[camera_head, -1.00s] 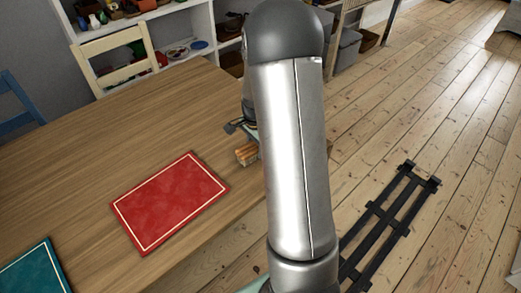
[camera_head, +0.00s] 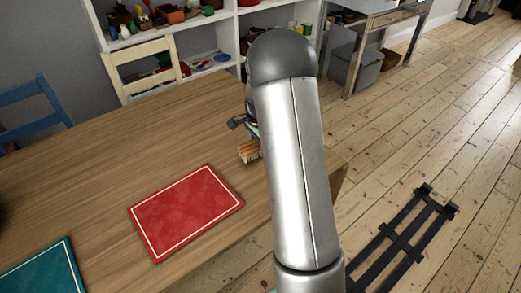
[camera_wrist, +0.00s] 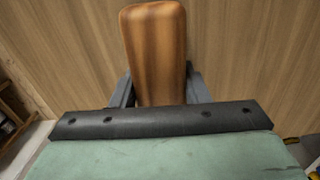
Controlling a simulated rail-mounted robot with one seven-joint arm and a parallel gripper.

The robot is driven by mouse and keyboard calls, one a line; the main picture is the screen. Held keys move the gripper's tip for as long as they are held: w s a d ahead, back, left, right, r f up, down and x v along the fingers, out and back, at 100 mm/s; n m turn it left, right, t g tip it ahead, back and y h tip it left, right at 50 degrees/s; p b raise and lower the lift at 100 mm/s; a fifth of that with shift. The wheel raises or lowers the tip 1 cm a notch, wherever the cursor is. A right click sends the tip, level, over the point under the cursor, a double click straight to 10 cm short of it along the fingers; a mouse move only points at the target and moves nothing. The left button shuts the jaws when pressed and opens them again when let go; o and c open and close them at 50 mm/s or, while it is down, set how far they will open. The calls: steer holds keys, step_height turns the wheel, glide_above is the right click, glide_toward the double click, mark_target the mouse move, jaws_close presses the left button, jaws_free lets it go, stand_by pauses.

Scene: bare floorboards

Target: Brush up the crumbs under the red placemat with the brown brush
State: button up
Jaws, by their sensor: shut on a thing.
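The red placemat (camera_head: 187,212) with a thin white border lies flat on the wooden table. No crumbs show; whatever is beneath the placemat is hidden. The brown brush (camera_head: 249,151) is just right of and beyond the placemat's far corner, bristles downward. In the wrist view its smooth brown wooden back (camera_wrist: 156,50) sticks out from between the fingers. My gripper (camera_wrist: 158,92) is shut on the brush over the table. In the head view my gripper (camera_head: 243,124) is partly hidden behind my arm.
A teal placemat (camera_head: 45,270) lies at the table's lower left. A cream chair (camera_head: 145,62) and a blue chair (camera_head: 30,95) stand at the far side, with white shelves (camera_head: 215,22) behind. The table (camera_head: 110,150) is clear around the red placemat.

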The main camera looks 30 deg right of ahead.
steer(key=shift+r+p, duration=1.75)
steer(key=shift+r, duration=1.25)
